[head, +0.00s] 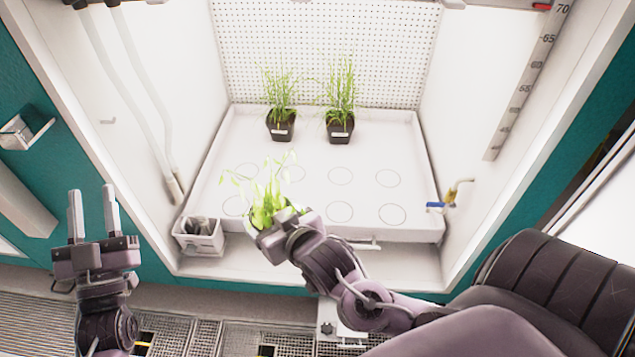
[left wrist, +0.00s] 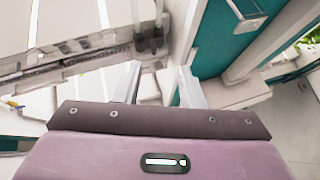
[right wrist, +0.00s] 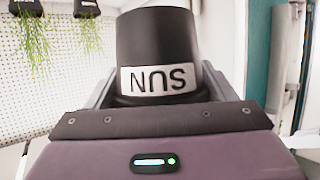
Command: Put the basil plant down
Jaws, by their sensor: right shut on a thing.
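The basil plant (head: 266,206), light green and leafy, is held up by my right gripper (head: 278,230) near the tray's front-left edge. In the head view the gripper hides most of its pot. The right wrist view shows the black pot (right wrist: 158,45) between the fingers, with a white label that reads SUN upside down. The white tray (head: 315,222) inside the chamber has printed circles; several front circles are bare. The held plant covers part of the tray's front left. My left gripper (head: 93,192) is open and empty, outside the chamber at the left.
Two grassy plants in black pots, one at the back left (head: 281,130) and one at the back middle (head: 341,132), stand on the tray. A small white bin (head: 199,240) stands at its front-left corner. A blue-handled brass valve (head: 449,196) is at the right. Hoses (head: 140,90) hang along the left wall.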

